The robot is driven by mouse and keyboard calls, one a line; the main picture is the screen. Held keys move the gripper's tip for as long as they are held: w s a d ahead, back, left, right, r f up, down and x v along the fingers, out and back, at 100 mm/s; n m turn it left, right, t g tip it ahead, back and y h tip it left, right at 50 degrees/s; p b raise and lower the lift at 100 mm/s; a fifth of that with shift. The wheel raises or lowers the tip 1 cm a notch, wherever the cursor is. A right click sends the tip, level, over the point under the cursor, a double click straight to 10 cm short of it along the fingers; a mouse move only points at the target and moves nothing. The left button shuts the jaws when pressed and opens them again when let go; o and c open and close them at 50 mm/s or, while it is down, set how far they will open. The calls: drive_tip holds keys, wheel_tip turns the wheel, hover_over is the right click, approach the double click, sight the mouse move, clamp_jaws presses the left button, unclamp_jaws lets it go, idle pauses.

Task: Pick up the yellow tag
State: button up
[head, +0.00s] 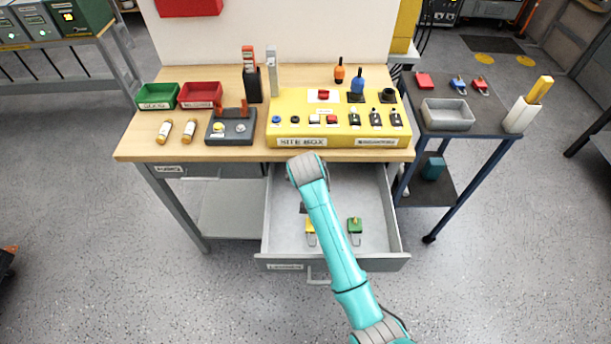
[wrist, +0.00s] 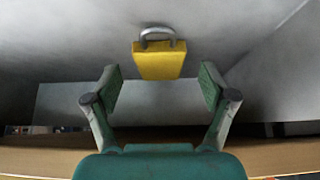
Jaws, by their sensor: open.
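A yellow piece with a grey metal loop, shaped like a padlock, is the only yellow thing in the open drawer (head: 375,200); I take it as the yellow tag (head: 311,232). In the head view my arm partly covers it. In the wrist view the yellow tag (wrist: 159,64) lies ahead, centred between the fingers, its loop pointing away. My gripper (wrist: 160,82) is open, with a finger on either side and clear gaps to the tag. I see no contact. In the head view my arm hides the gripper.
A green padlock-like piece (head: 355,226) lies right of the yellow tag in the drawer. The drawer walls surround both. Above is the wooden bench (head: 235,85) with the yellow site box (head: 290,105). A side cart (head: 465,125) stands at right.

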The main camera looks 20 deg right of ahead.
drive_tip(key=shift+w+d+f, duration=0.1)
drive_tip(key=shift+w+f, duration=0.2)
drive_tip(key=shift+f, duration=0.25)
drive_tip(key=c, duration=1.1)
drive_tip(key=shift+r, duration=0.15)
drive_tip(key=shift+c, duration=0.2)
drive_tip(key=shift+r, duration=0.6)
drive_tip(key=s+a, duration=0.1)
drive_tip(key=s, duration=0.4)
drive_tip(key=s+a, duration=0.1)
drive_tip(key=s, duration=0.2)
drive_tip(key=shift+a+f, duration=0.15)
drive_tip(key=shift+a, duration=0.15)
wheel_tip(320, 180, up, 14)
drive_tip(key=shift+w, duration=0.2)
